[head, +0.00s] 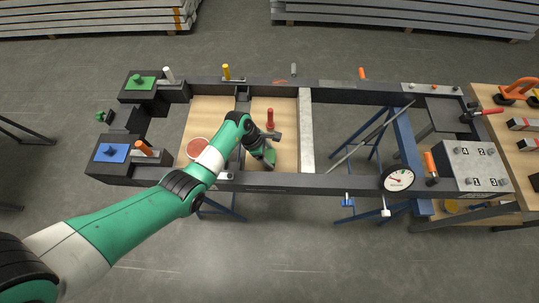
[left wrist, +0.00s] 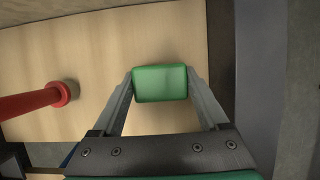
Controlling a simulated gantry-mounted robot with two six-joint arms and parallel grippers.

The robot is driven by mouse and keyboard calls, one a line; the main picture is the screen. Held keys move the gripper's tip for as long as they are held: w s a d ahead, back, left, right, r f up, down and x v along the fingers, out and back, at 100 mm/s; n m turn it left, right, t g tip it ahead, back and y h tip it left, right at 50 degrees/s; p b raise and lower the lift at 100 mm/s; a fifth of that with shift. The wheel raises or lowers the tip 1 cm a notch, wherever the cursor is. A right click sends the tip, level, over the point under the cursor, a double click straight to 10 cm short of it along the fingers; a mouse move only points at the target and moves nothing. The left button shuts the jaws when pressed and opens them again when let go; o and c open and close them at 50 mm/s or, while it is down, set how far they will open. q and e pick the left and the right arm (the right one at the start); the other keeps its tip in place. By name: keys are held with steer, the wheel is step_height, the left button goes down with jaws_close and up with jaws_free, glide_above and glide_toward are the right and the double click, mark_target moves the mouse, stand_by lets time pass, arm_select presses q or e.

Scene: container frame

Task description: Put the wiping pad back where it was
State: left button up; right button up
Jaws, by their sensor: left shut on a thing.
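The wiping pad, a green rounded block, is between the fingers of my left gripper (head: 267,154) in the head view, mostly hidden by the gripper. In the left wrist view the green pad (left wrist: 160,82) sits between both fingertips, with a finger against each side. My left gripper is shut on it, over a pale wooden board (head: 286,113) inside the dark frame. I cannot tell whether the pad touches the board. My right gripper is not in view.
A red-handled tool (head: 270,119) stands on the board near the pad; its red handle (left wrist: 35,100) shows left in the wrist view. A red round dish (head: 197,147) is left of my gripper. Green (head: 140,83) and blue (head: 110,153) plates lie on the frame's left corners.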

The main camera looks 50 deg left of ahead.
arm_select(q)
steer(key=shift+f, duration=0.15)
steer(key=o, duration=1.2)
steer(key=p+v, duration=0.6)
steer(key=v, duration=0.6)
steer(key=shift+r, duration=0.2)
steer(key=shift+w, duration=0.1)
